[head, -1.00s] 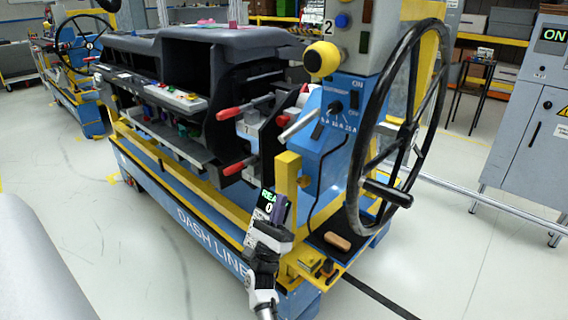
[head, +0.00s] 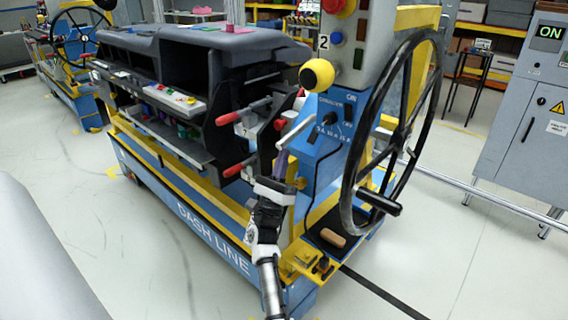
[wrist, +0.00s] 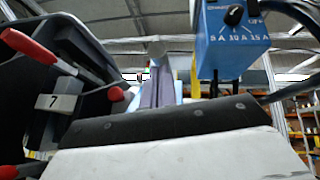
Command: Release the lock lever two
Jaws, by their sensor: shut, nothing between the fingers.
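Red-handled levers stick out from the end of the dashboard module: an upper one (head: 228,118) and a lower one (head: 232,171). In the wrist view a large red handle (wrist: 30,45) is at upper left, with a red tip (wrist: 117,94) nearer the middle. A silver bar lever (head: 297,131) projects left from the blue control box (head: 328,125). I cannot tell which is lock lever two. My gripper (head: 283,158) is shut and empty, pointing up just below the silver bar. Its fingers also show in the wrist view (wrist: 166,90). Contact with the bar is unclear.
A black steering wheel (head: 348,190) and a yellow knob (head: 317,75) are to the right. A yellow post (head: 301,172) stands close beside my gripper. The floor in front is clear.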

